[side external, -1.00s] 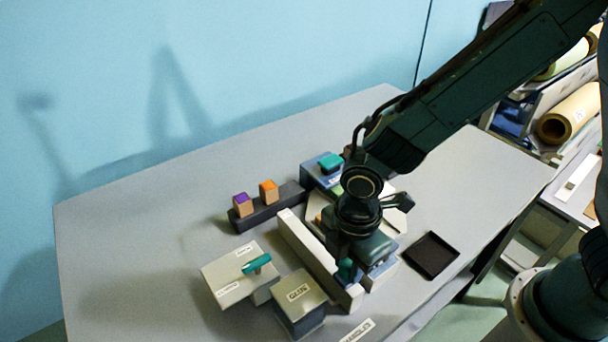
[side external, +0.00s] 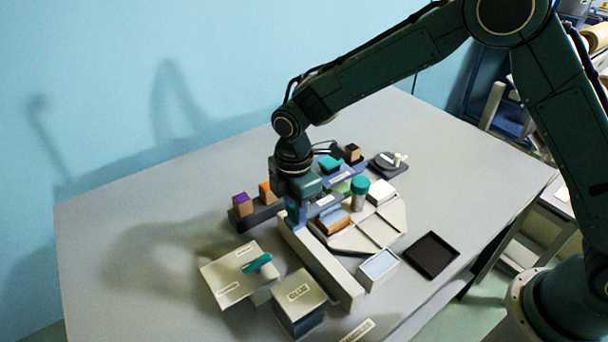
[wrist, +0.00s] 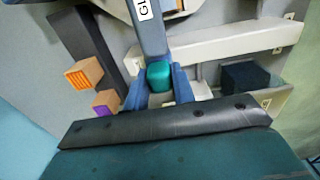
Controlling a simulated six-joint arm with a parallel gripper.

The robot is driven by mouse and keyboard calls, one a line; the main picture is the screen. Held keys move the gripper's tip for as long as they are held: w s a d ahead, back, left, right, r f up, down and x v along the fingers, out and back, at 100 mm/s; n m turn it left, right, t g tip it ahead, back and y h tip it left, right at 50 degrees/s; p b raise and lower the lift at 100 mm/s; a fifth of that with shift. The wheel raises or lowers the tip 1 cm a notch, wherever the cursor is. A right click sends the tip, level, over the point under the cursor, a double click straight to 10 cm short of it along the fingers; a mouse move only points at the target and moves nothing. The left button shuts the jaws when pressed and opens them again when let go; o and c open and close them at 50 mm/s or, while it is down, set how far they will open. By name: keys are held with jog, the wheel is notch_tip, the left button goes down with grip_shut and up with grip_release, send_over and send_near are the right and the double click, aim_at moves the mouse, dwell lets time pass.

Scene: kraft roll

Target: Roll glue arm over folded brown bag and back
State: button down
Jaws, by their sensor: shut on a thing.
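My gripper (side external: 292,215) is low at the far-left end of the long cream rail. In the wrist view its blue fingers (wrist: 157,88) are shut on the teal knob (wrist: 159,72) at the end of the grey-blue glue arm (wrist: 150,35). That arm carries a label starting "GL", and in the side view the glue arm (side external: 325,201) points right from my gripper. The brown bag (side external: 338,225) appears as a small tan block with a blue-grey top on the pale plate (side external: 385,236). The side view does not show clearly whether the glue arm touches it.
The cream rail (side external: 325,268) runs toward the front. The glue box (side external: 298,292) and a lidded box (side external: 228,278) stand front left. A teal-capped cylinder (side external: 359,190) and black tray (side external: 433,254) are right.

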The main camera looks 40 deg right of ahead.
jog(key=shift+w, duration=1.05)
jog(key=c, duration=1.2)
grip_release()
jog(key=shift+o, duration=0.2)
jog(key=shift+r, duration=0.1)
notch_tip(320, 180, up, 14)
jog(key=shift+f, duration=0.2)
